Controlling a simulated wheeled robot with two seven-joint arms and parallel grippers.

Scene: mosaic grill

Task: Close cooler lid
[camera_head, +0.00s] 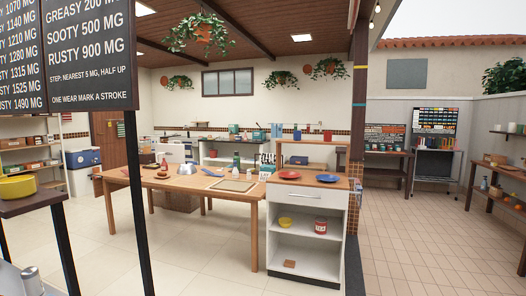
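A blue box with a pale band, which looks like the cooler (83,158), stands at the far left behind the dark post. It is small in this view, and I cannot tell whether its lid is up or down. Neither of my grippers is in view.
A dark sign board (91,52) on thin black posts stands close at left. A yellow pot (18,187) sits on a stand there. A long wooden table (160,183) and a white cabinet (300,195) fill the middle. Tiled floor (420,240) is clear at right.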

